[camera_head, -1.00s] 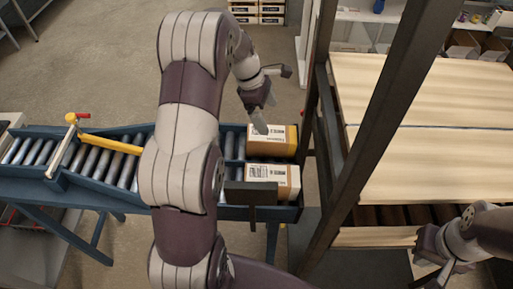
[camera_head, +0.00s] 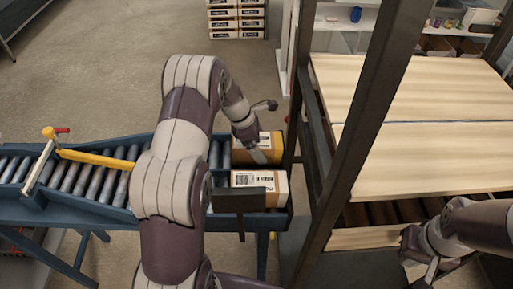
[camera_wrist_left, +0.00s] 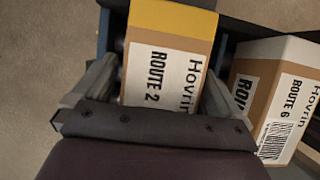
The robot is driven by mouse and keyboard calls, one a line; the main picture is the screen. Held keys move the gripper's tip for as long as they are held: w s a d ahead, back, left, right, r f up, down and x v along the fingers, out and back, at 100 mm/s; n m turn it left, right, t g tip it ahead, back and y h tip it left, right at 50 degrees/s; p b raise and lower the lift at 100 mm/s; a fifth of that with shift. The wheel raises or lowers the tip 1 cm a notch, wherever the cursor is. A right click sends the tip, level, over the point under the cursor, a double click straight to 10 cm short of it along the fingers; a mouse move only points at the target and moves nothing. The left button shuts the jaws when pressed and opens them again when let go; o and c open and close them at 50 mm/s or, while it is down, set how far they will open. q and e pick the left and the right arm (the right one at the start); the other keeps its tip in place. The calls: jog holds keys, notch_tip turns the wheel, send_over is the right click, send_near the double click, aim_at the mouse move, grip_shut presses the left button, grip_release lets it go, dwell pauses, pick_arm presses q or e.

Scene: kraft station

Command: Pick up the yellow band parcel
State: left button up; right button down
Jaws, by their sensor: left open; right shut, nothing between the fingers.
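The yellow band parcel (camera_head: 266,146) is a brown box with a yellow band and a white label, at the right end of the roller conveyor (camera_head: 101,181). In the left wrist view the parcel (camera_wrist_left: 172,28) shows its label "ROUTE 2". My left gripper (camera_head: 257,155) is open over it. In the left wrist view the gripper's fingers (camera_wrist_left: 155,85) stand on either side of the parcel's near part; I cannot tell whether they touch it. My right gripper (camera_head: 421,265) is shut and empty at the lower right, away from the parcel.
A second parcel (camera_head: 272,181), with a white band and labelled "ROUTE 6" in the left wrist view (camera_wrist_left: 278,100), stands close beside it. A dark upright plate (camera_head: 240,199) is at the conveyor's front edge. A dark frame post (camera_head: 367,110) and wooden boards (camera_head: 420,120) are to the right.

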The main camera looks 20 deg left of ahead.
pick_arm(q)
jog(key=shift+s, duration=0.1)
jog(key=shift+f, duration=0.2)
dwell(0.4)
jog(key=c, duration=1.2)
